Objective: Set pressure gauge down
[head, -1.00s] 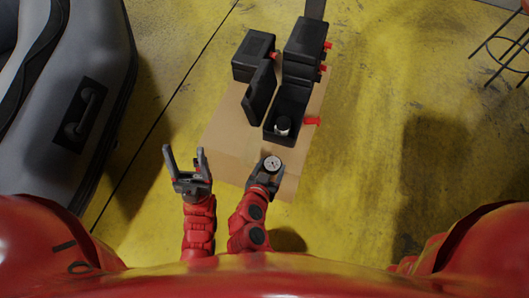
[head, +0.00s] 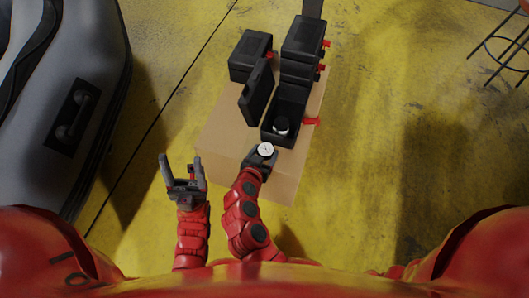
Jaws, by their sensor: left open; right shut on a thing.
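The pressure gauge (head: 265,149), with a round white dial, is in my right gripper (head: 260,158). That gripper is shut on it over the front part of the cardboard box (head: 268,187), just in front of the open black case. Whether the gauge touches the box top cannot be told. My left gripper (head: 182,170) is open and empty, left of the box's front, with its fingers pointing up and away from me.
An open black case (head: 292,103) with a dark, white-sided round item (head: 281,126) inside stands on the box. More black cases (head: 250,55) (head: 304,38) with red latches stand behind. A grey inflatable boat (head: 105,100) lies left, a stool (head: 503,45) far right. Yellow floor right of the box is clear.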

